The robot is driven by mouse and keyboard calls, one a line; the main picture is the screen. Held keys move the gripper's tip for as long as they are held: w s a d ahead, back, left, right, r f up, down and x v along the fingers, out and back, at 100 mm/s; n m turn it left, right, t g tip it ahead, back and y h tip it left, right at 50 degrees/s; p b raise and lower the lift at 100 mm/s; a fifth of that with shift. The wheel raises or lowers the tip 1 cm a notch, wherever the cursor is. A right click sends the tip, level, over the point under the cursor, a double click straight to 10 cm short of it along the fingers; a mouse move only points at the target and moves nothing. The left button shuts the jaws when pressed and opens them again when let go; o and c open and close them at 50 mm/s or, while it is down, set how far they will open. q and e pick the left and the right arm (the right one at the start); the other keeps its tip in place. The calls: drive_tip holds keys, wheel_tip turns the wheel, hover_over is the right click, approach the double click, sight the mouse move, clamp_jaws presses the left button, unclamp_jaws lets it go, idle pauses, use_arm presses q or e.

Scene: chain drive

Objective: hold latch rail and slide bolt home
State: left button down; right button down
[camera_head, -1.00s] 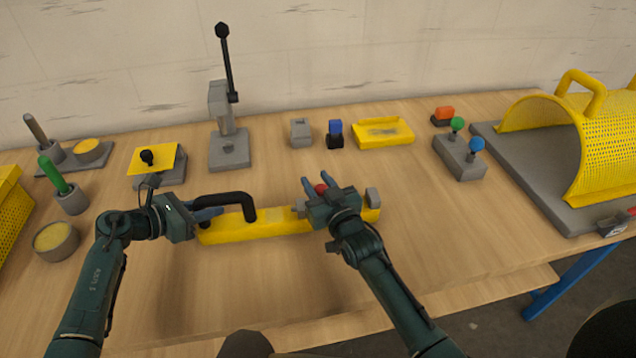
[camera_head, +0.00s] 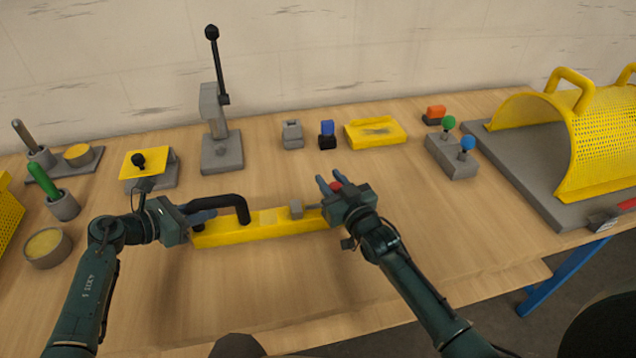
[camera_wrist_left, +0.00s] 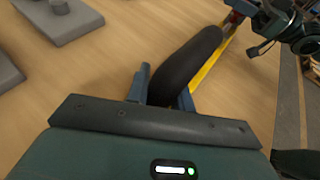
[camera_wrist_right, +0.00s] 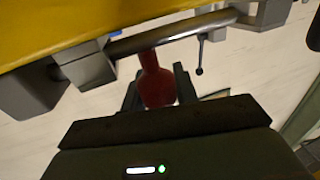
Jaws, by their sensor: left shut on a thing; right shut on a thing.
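The yellow latch rail (camera_head: 265,232) lies on the bench in front of me. A black bent handle (camera_head: 235,199) rises from its left part. My left gripper (camera_head: 203,214) is shut on this handle, which also shows between the fingers in the left wrist view (camera_wrist_left: 188,62). My right gripper (camera_head: 328,185) is shut on the bolt's red knob (camera_head: 336,187), above the rail's right end. In the right wrist view the red knob (camera_wrist_right: 157,80) joins the grey bolt rod (camera_wrist_right: 170,36), beside a grey block (camera_wrist_right: 90,66). The rail's right end is hidden behind my right gripper.
Behind the rail stand a lever press (camera_head: 221,145), a small grey block (camera_head: 292,134), a blue-topped switch (camera_head: 327,135) and a yellow tray (camera_head: 376,132). A two-knob box (camera_head: 452,158) and a yellow mesh guard (camera_head: 610,145) are at right.

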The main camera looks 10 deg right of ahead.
use_arm(q)
drive_tip(key=shift+a, duration=0.2)
use_arm(e)
drive_tip(key=shift+d, duration=0.25)
drive_tip(key=c, duration=1.4)
unclamp_jaws()
drive_tip(key=shift+c, duration=0.2)
drive_tip(key=o, duration=0.4)
drive_tip(key=shift+a, duration=0.1)
use_arm(q)
drive_tip(key=shift+d, duration=0.15)
use_arm(e)
drive_tip(key=v, duration=1.2)
use_arm(q)
drive_tip(key=c, duration=1.1)
unclamp_jaws()
drive_tip(key=shift+c, duration=0.2)
